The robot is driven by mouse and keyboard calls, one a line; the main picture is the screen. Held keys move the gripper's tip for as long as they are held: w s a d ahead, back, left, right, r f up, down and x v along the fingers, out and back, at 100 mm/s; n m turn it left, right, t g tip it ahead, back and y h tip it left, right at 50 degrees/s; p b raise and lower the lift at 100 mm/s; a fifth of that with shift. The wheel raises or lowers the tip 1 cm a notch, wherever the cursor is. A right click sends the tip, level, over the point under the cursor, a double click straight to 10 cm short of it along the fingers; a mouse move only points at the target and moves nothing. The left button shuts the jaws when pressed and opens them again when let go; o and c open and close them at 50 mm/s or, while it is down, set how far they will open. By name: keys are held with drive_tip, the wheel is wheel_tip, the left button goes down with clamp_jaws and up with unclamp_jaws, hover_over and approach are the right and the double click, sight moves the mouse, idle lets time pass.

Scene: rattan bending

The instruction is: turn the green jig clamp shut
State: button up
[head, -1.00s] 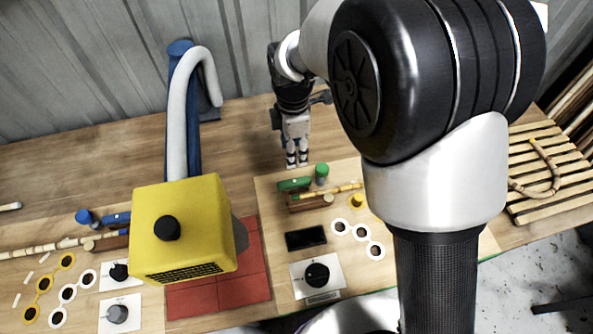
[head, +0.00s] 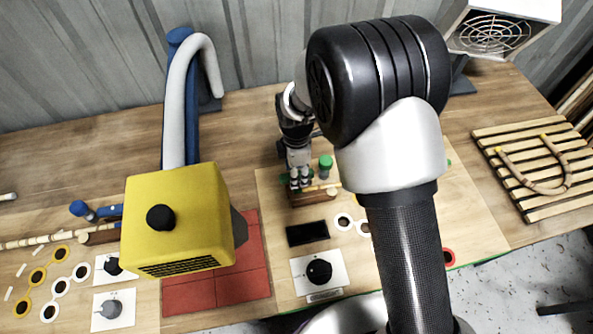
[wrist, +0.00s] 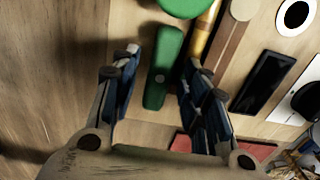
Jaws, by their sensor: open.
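My gripper (wrist: 160,62) is open, with one finger on each side of the bar. I cannot tell whether the fingers touch it. In the head view my gripper (head: 300,184) hides most of the bar.
A wooden block (head: 314,197) carries the cane. A black pad (head: 307,233) and a black dial (head: 319,271) are in front. A yellow box-shaped machine (head: 175,215) stands left over red tiles (head: 235,285). A slatted rack (head: 500,165) with a bent cane is at right.

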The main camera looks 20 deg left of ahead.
drive_tip(key=shift+c, duration=0.3)
clamp_jaws()
drive_tip(key=shift+m, duration=0.4)
drive_tip(key=m, duration=0.4)
drive_tip(key=shift+p, duration=0.3)
drive_tip(key=m, duration=0.4)
drive_tip(key=shift+m, duration=0.3)
drive_tip(key=m, duration=0.4)
drive_tip(key=shift+p, duration=0.35)
drive_tip(key=m, duration=0.4)
drive_tip(key=shift+m, duration=0.4)
